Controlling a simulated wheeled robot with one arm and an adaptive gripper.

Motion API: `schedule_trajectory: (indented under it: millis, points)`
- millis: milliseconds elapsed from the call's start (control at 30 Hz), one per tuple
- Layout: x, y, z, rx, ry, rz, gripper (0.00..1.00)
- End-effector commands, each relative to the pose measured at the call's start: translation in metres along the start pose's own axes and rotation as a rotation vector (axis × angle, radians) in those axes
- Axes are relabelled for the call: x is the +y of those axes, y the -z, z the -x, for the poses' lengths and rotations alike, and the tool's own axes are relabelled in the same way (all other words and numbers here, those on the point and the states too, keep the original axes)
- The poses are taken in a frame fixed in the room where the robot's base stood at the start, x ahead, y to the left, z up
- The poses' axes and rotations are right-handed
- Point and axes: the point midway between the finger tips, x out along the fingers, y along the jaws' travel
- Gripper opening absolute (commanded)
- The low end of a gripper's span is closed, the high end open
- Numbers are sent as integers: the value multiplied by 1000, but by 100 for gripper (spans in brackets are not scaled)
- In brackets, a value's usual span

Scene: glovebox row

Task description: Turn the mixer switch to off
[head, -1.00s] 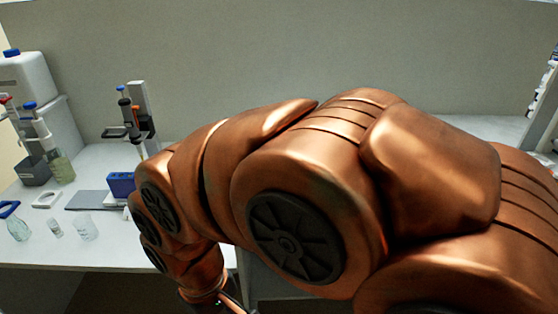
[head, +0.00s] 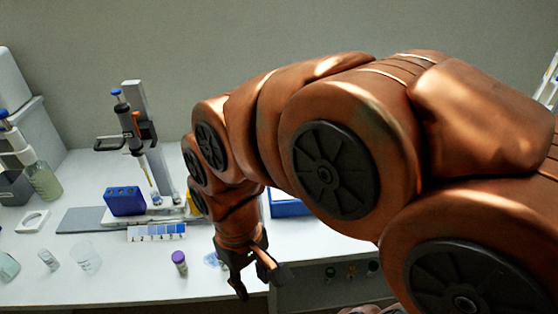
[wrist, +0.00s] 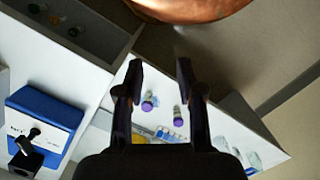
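A blue-topped white device (wrist: 47,112) with a black lever-like part (wrist: 28,140) shows at the left of the wrist view; I cannot tell whether this part is the mixer switch or how it is set. In the head view a blue and white device (head: 288,207) is mostly hidden behind my arm. My gripper (head: 262,284) hangs by the front edge of the bench in the head view. In the wrist view my gripper (wrist: 160,70) has its fingers apart with nothing between them, and the blue-topped device is off to their left.
The bench front carries several small knobs (head: 352,271), also at the wrist view's top left. A purple-capped vial (head: 179,263) stands near my gripper. A blue rack (head: 124,201), a pipette stand (head: 137,110) and glassware (head: 86,257) stand further left.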

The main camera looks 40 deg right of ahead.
Motion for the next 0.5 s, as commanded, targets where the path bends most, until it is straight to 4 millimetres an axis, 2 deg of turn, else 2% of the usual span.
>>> schedule_trajectory:
  millis: [33,167,267,367,500]
  points:
    - [7,13,11,8,4,-9,38]
    - [32,48,34,32,12,-13,38]
    - [59,74,51,52,16,-23,38]
    - [90,97,64,71,21,-39,38]
    - [145,122,80,100,21,-75,38]
